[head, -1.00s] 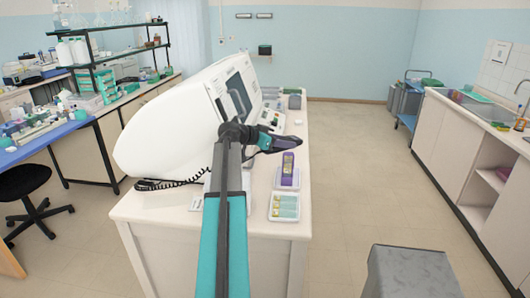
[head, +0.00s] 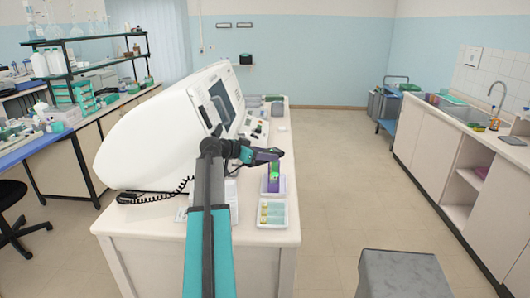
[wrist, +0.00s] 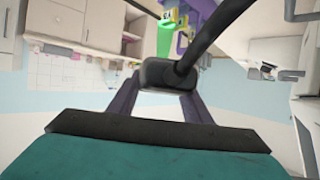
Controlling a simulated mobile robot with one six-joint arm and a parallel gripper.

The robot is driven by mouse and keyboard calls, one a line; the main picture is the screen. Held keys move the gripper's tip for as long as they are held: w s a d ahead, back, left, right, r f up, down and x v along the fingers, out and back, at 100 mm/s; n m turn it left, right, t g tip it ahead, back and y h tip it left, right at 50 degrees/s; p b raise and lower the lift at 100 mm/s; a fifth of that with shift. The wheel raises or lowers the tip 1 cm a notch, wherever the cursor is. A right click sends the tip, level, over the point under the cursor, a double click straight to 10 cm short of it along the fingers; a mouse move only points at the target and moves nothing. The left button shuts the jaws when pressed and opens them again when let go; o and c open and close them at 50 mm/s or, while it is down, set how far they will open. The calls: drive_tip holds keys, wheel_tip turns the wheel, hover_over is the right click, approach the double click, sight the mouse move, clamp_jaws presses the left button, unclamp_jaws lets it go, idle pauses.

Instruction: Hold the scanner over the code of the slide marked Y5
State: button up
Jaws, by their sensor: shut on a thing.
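My gripper (head: 268,156) is shut on the black scanner (wrist: 168,75), whose dark body sits between the two fingers in the wrist view. A slide in that holder (head: 275,171) shows bright green; a green patch also shows beyond the scanner in the wrist view (wrist: 165,40). A white tray (head: 286,222) with several pale, yellow-ended slides stands in front of the holder.
A big white machine (head: 150,135) with a screen fills the bench's left side. A dark coiled cord (head: 150,197) runs along its base. A grey block (head: 403,275) stands at the front right.

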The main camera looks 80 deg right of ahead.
drive_tip(key=shift+f, duration=1.15)
drive_tip(key=shift+r, duration=0.15)
drive_tip(key=shift+r, duration=1.4)
